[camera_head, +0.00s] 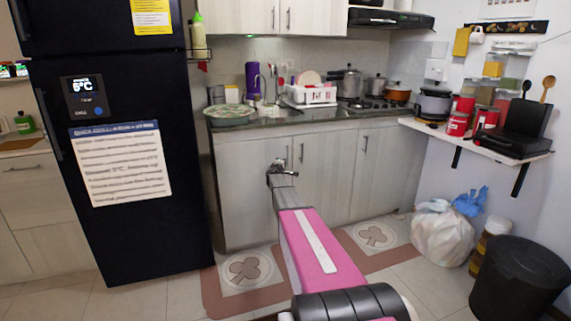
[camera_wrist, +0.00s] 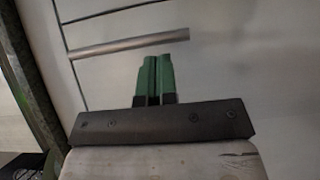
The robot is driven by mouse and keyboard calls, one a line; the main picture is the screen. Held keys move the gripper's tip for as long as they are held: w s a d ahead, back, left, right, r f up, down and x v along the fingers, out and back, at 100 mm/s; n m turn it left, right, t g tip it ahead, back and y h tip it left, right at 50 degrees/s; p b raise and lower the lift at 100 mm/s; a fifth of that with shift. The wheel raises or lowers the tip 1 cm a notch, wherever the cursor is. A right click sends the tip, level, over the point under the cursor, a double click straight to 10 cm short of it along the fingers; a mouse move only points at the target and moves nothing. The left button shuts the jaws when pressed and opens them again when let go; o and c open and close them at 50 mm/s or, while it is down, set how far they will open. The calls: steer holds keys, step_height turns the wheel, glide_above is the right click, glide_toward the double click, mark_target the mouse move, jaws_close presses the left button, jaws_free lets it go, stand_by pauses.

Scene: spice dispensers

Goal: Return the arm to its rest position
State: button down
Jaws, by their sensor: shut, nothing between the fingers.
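My arm reaches forward from the bottom of the head view, over the floor, toward the lower cabinets. My gripper (camera_head: 277,167) is at its far end, in front of the cabinet doors and below the counter edge. In the wrist view, the green fingers of my gripper (camera_wrist: 154,76) are together, with nothing between them. A metal bar handle (camera_wrist: 130,42) on a pale cabinet door lies just beyond the fingertips in that view. I cannot tell whether the fingers touch it.
A black fridge (camera_head: 125,240) stands at left. The counter (camera_head: 270,127) holds a dish rack (camera_head: 311,96) and pots. A wall shelf (camera_head: 460,140) at right carries tins and a black appliance. A white bag (camera_head: 440,235) and black bin (camera_head: 518,280) stand on the floor at right.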

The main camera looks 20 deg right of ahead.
steer(key=s+a+f+m+g+h, duration=0.1)
steer(key=s+a+m+g, duration=0.2)
steer(key=s, duration=1)
steer(key=s+a+f+m+g, duration=0.2)
steer(key=s+m, duration=0.2)
steer(key=s, duration=0.8)
steer(key=s+a+f+m+g+y, duration=0.1)
steer(key=s+a+f+g+y, duration=0.1)
steer(key=s+a, duration=0.6)
steer(key=s+a+f+m+g+y, duration=0.1)
steer(key=s+a+g+y, duration=0.3)
steer(key=s+a, duration=0.4)
steer(key=s+a+f+m+g+y, duration=0.1)
steer(key=s+a+f+g+y, duration=0.2)
steer(key=s, duration=1.4)
steer(key=a+y, duration=0.2)
steer(key=a, duration=0.3)
steer(key=shift+s+a+f+m+g+y, duration=0.3)
steer(key=shift+s+f+m, duration=0.05)
steer(key=shift+m, duration=0.05)
